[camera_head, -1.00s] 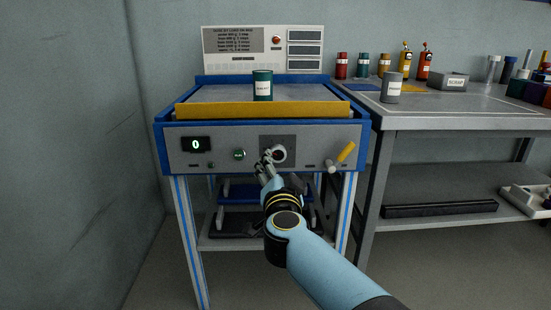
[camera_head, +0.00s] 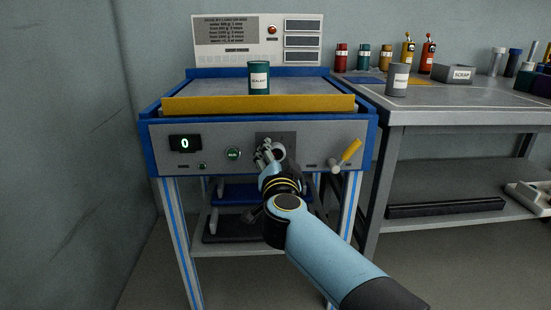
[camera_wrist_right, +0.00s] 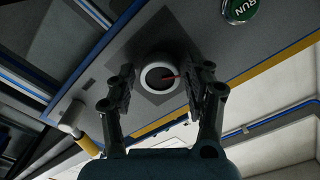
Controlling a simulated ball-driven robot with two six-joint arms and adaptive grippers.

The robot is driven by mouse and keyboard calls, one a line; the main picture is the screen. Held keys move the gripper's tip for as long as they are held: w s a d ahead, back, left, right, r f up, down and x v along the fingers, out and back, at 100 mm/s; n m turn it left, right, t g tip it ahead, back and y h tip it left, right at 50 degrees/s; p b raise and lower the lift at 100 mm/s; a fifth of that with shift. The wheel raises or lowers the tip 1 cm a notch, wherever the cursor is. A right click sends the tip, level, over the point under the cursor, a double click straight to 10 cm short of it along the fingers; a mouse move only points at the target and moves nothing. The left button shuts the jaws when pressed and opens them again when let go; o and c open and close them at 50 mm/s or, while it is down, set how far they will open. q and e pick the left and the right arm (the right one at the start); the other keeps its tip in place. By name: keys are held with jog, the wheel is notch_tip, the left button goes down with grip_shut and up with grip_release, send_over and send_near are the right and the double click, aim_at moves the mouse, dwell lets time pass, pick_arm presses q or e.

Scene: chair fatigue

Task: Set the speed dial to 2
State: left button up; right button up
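The speed dial (camera_wrist_right: 158,76) is a round knob with a pale rim, a dark face and a red pointer line, set on a dark square plate (camera_head: 289,139) on the machine's front panel. My right gripper (camera_head: 266,150) is in front of the dial and partly covers it in the head view. In the right wrist view my right gripper (camera_wrist_right: 160,85) is open, with one finger on each side of the dial and a gap on both sides. The display (camera_head: 185,143) reads 0. My left gripper is not in view.
The green RUN button (camera_head: 233,154) is left of the dial, and a yellow-handled lever (camera_head: 349,152) is right of it. A green sealant can (camera_head: 259,78) stands on the machine top. A grey bench (camera_head: 450,108) with several cans stands at the right.

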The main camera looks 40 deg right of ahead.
jog(key=c, duration=0.8)
